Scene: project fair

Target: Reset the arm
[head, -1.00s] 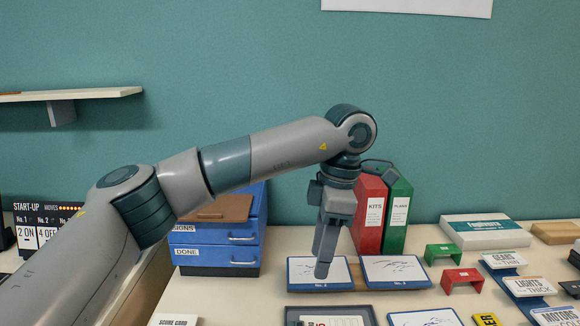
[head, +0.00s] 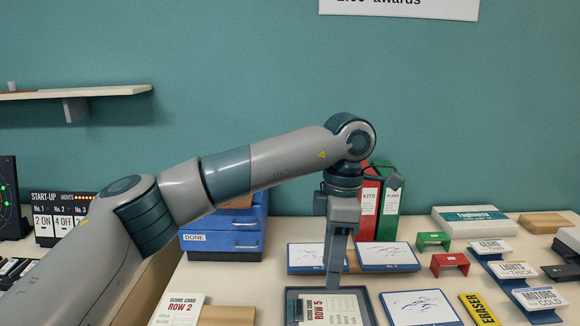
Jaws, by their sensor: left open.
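My left arm reaches in from the left, and its left gripper (head: 334,284) hangs fingers-down over the table. The jaws are open, with nothing seen between them; one finger largely covers the other from this angle. In the picture the fingertips lie just above the dark tray (head: 366,300) holding the ROW 5 score card (head: 331,310) and overlap the right edge of the left drawing card (head: 306,257). I cannot tell their height. My right gripper is not in view.
Behind the wrist stand a red KITS binder (head: 370,222) and a green binder (head: 391,225). Blue drawers (head: 222,241) stand left of the gripper. Red (head: 450,262) and green (head: 434,239) small stands and word cards fill the right side. A wall shelf (head: 75,92) is at upper left.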

